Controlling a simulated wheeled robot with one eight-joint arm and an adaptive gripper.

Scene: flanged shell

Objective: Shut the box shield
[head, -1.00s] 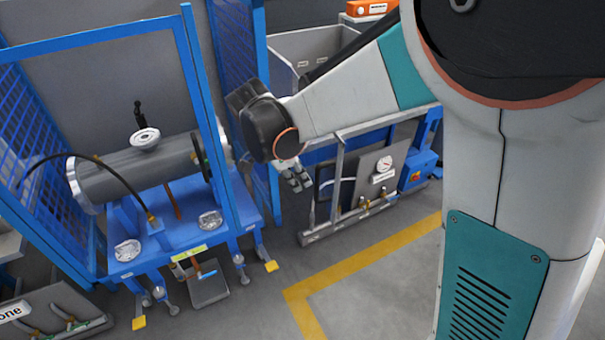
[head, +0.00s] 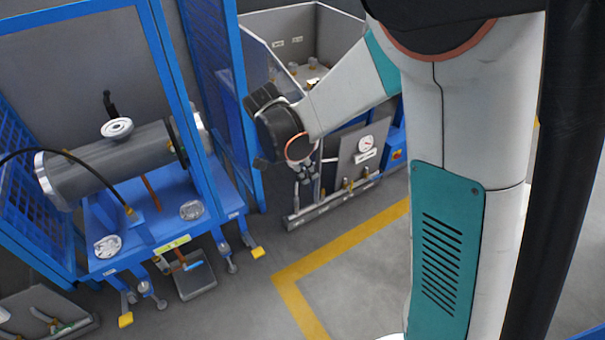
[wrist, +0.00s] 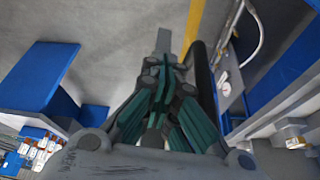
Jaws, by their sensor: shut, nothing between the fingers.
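The blue-framed box (head: 165,60) stands at the left in the head view, with mesh sides. A tall blue mesh panel (head: 212,75) rises at its right side. I cannot tell for certain which framed part is the shield. A grey flanged cylinder (head: 110,158) lies inside on a blue base. My gripper (head: 303,172) is right of the mesh panel, apart from it, and points down. Its fingers are shut and empty; in the wrist view the gripper (wrist: 162,62) shows dark fingers over grey floor.
A grey open bin (head: 290,45) stands behind my arm. Below it is a grey panel with a gauge (head: 366,143). A small pedal plate (head: 195,282) lies before the box. Floor inside the yellow line (head: 340,245) is clear.

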